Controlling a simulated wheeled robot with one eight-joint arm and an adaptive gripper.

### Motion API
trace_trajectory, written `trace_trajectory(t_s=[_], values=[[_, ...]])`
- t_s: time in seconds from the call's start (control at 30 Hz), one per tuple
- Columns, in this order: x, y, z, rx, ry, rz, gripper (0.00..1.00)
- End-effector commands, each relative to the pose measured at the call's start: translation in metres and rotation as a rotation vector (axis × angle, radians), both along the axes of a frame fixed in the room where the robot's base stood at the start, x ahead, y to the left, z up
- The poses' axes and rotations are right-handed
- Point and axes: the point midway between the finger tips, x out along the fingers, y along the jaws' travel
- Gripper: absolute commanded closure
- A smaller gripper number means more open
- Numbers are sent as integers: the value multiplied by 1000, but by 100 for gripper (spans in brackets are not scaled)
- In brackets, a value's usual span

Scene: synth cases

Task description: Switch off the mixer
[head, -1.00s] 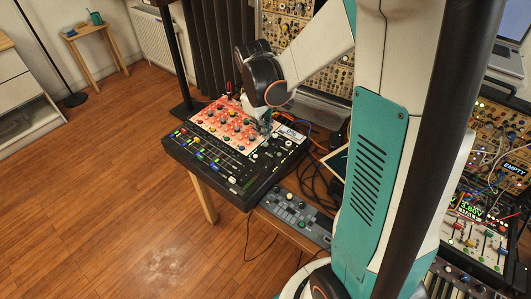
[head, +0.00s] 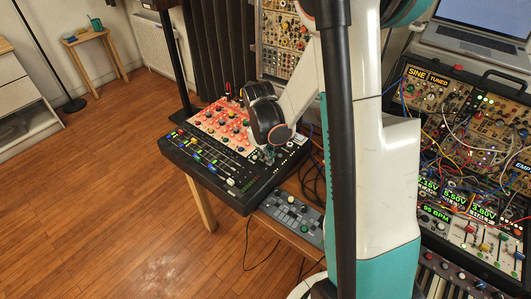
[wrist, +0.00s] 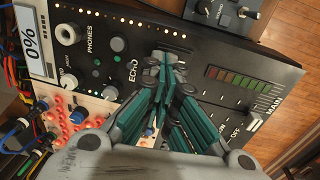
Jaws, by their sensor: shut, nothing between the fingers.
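The mixer (head: 196,168) is a black console with a red-orange knob panel and coloured faders, on a wooden table. My gripper (head: 268,158) is over its right part, fingers pointing down. In the wrist view, the shut, empty gripper (wrist: 166,62) is above the mixer's black panel (wrist: 125,25), near the ECHO label. ON and OFF labels (wrist: 229,137) show to the right of the fingers, beside the MAIN fader and a level meter (wrist: 238,80). The fingers hide part of the panel. I cannot tell whether the fingertips touch it, or how the switch is set.
A small grey controller (head: 292,218) lies in front of the mixer. Modular synth racks with patch cables (head: 465,150) and a laptop (head: 480,25) stand at the right. A dark post (head: 180,60) rises behind the mixer.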

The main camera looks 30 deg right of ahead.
Motion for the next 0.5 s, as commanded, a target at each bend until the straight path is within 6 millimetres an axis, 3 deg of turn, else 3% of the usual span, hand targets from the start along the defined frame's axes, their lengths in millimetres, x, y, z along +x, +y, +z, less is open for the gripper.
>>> trace_trajectory(t_s=[0.5], values=[[1, -2, -8, 0, 0, 0, 100]])
